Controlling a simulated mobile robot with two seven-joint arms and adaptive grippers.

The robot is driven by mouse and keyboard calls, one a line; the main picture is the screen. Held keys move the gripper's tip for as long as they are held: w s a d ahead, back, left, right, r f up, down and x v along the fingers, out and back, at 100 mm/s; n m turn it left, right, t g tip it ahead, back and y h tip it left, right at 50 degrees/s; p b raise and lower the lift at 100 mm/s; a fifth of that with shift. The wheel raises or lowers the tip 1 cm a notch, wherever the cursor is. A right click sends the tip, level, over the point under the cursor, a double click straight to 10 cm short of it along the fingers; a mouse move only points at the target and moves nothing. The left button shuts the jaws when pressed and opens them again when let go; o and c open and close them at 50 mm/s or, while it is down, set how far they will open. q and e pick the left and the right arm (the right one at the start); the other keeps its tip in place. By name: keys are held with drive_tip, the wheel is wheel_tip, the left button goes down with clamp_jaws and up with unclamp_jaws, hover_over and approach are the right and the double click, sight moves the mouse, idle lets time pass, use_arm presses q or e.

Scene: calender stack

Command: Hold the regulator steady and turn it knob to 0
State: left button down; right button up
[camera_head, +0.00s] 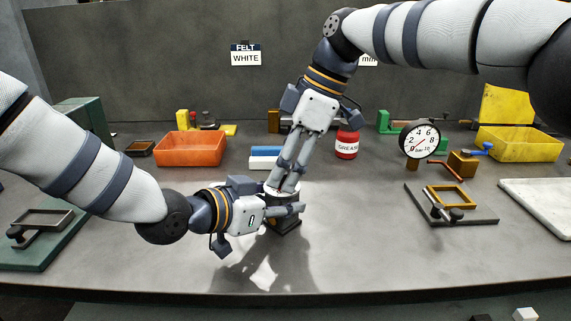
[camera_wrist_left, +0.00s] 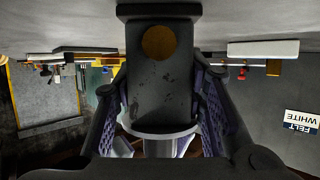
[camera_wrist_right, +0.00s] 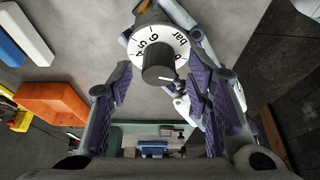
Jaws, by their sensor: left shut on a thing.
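The regulator (camera_head: 287,228) stands on the bench at the centre, a dark body under a white dial. My left gripper (camera_head: 287,208) is shut on its body from the left; the left wrist view shows the dark body (camera_wrist_left: 158,85) between the fingers (camera_wrist_left: 160,110). My right gripper (camera_head: 283,186) reaches down over the top from above. In the right wrist view the dark grey knob (camera_wrist_right: 157,62) sits between its open fingers (camera_wrist_right: 158,82), with gaps on both sides. The knob's white line points right, near a partly hidden 0 on the dial (camera_wrist_right: 153,38).
A round gauge (camera_head: 420,140) with a red needle stands at the right. A red grease can (camera_head: 347,143), an orange bin (camera_head: 190,148) and a blue and white block (camera_head: 265,157) are behind. A frame fixture (camera_head: 450,205) lies right. The bench front is clear.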

drive_tip(key=shift+r, duration=0.1)
drive_tip(key=v, duration=0.7)
drive_tip(key=shift+r, duration=0.2)
drive_tip(key=shift+d, duration=0.15)
use_arm(q)
drive_tip(key=c, duration=0.9)
unclamp_jaws()
drive_tip(key=shift+c, duration=0.2)
